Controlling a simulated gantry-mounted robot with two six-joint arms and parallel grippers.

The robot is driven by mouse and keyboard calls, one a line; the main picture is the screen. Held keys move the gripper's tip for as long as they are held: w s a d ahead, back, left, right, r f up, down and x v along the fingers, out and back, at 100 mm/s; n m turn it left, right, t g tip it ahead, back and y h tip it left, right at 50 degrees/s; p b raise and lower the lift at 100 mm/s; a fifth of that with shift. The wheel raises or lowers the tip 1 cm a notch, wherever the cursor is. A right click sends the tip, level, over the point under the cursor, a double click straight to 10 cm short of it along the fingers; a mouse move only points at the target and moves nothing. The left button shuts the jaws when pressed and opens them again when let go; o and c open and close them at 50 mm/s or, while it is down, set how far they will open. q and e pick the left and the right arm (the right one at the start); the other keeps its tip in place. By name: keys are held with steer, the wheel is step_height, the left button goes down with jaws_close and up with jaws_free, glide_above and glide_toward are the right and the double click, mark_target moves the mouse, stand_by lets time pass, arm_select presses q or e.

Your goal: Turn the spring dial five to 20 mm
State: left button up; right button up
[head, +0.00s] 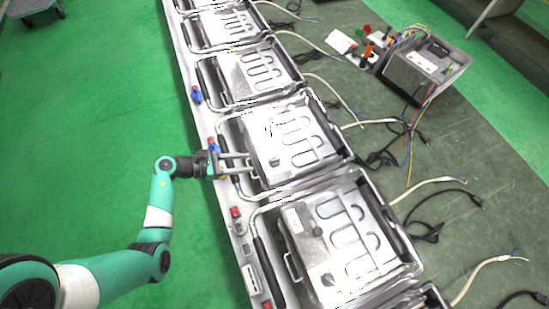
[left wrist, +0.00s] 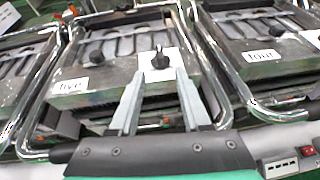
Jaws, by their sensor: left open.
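The spring dial five (left wrist: 160,60) is a small dark knob on a light plate, on the metal unit whose label reads "five" (left wrist: 70,86) in the left wrist view. In the head view, this appears to be the middle unit (head: 335,155), with its dial (head: 274,161) near the front left. My left gripper (head: 253,166) reaches in from the left over that unit's front edge. Its two fingers (left wrist: 160,77) are open, pointing toward the dial with the knob in line between the tips. They look apart from it. The scale marks are too small to read. My right gripper is not in view.
Similar metal units stand in a row, including a near one (head: 355,240) and one labelled "four" (left wrist: 262,55). Bent metal tube handles (left wrist: 215,95) flank the gripper. Cables (head: 375,125) and a grey box (head: 425,70) lie to the right.

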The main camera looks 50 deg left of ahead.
mark_target(272, 160)
arm_select(q)
steer(key=b+x, duration=0.2)
steer(key=x, duration=0.9)
steer(key=shift+w+d+b, duration=0.15)
steer(key=shift+w+b, duration=0.15)
jaws_close()
